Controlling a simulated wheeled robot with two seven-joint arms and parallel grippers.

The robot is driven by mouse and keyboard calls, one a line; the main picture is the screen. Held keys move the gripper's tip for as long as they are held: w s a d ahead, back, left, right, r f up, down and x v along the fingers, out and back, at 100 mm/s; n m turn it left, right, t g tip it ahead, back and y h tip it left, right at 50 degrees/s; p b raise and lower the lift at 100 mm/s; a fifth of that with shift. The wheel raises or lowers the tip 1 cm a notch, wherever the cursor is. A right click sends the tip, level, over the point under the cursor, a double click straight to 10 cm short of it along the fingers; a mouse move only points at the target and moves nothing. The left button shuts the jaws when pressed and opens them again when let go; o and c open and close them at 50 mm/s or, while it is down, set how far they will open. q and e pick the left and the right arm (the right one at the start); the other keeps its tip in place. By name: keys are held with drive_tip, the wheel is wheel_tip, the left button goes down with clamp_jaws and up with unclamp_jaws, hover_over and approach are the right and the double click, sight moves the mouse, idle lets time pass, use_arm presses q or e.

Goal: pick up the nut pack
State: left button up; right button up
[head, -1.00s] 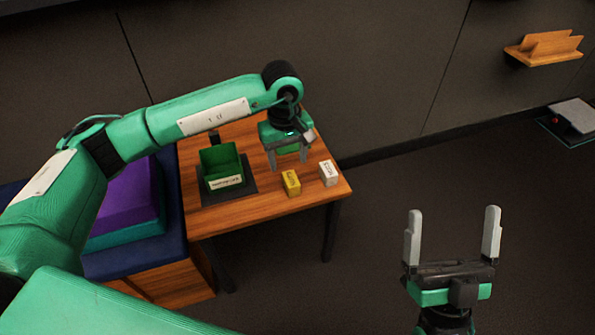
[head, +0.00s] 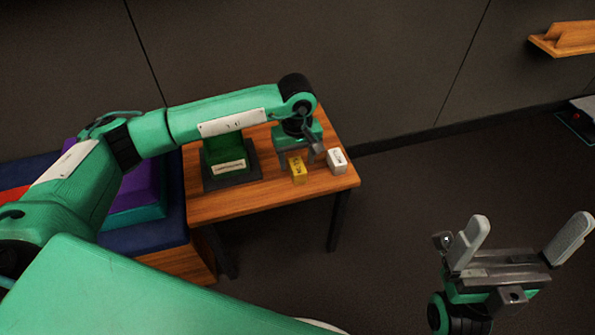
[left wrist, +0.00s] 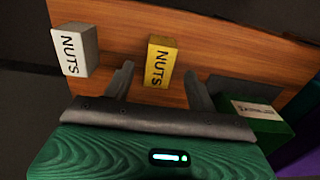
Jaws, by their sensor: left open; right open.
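A yellow pack (head: 298,170) stands on the wooden table; in the left wrist view the yellow pack (left wrist: 161,61) reads "NUTS". A white pack (head: 337,161) stands to its right near the table edge; the white pack (left wrist: 73,50) also appears to read "NUTS" in the left wrist view. My left gripper (head: 297,156) is open and empty over the table, close behind the yellow pack. In the left wrist view the yellow pack lies beyond the gap between the fingers of my left gripper (left wrist: 160,87). My right gripper (head: 524,240) is open and empty, away from the table.
A green labelled bin (head: 228,168) on a dark mat stands left of the packs, partly hidden by my left arm. Purple and teal blocks (head: 135,205) lie on a blue surface further left. A wooden shelf (head: 565,39) is on the wall at right.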

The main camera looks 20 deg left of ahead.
sight(297, 165)
use_arm(q)
wheel_tip(297, 165, down, 4)
drive_tip(key=shift+d+f+b, duration=0.1)
drive_tip(key=shift+f+b, duration=0.1)
drive_tip(key=shift+b, duration=0.3)
drive_tip(key=shift+r, duration=0.1)
drive_tip(key=shift+c, duration=0.3)
drive_tip(key=c, duration=1)
